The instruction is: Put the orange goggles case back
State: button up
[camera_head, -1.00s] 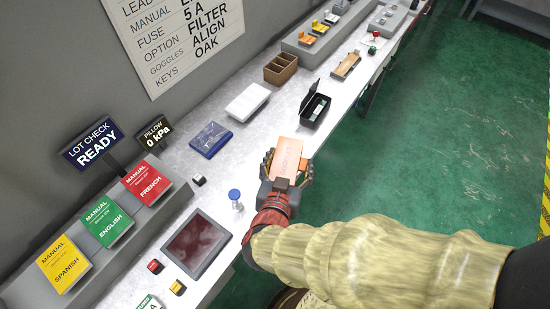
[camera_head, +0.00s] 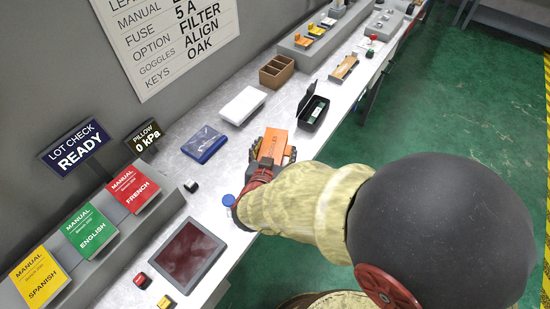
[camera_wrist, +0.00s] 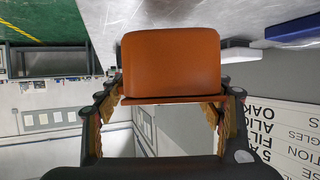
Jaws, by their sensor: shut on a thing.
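The orange goggles case (camera_head: 273,145) is held in my gripper (camera_head: 270,160) above the front part of the bench. In the wrist view the orange case (camera_wrist: 171,63) sits between the two fingers of my gripper (camera_wrist: 165,105), which are shut on its sides. The case looks clear of the bench top, though the gap is hard to judge. My arm hides the bench edge just below the gripper.
An open black case (camera_head: 313,112) lies to the right of my gripper. A blue-capped bottle (camera_head: 229,201) is close to my wrist.

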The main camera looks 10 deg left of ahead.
jog(key=shift+w+a+f, duration=0.1)
jog(key=shift+w+f, duration=0.2)
jog(key=shift+f, duration=0.05)
jog(key=shift+w+a+f+b, duration=0.1)
jog(key=shift+w+f+b, duration=0.1)
jog(key=shift+f+b, duration=1.25)
jog(key=shift+f, duration=0.25)
jog(key=shift+f, duration=0.15)
jog(key=o, duration=1.4)
jog(key=shift+o, duration=0.3)
jog(key=shift+s+r+p, duration=0.15)
jog(key=shift+r+p, duration=0.1)
jog(key=shift+p, duration=0.1)
jog(key=p+v, duration=0.4)
jog(key=v, duration=0.7)
jog(key=shift+s, duration=0.4)
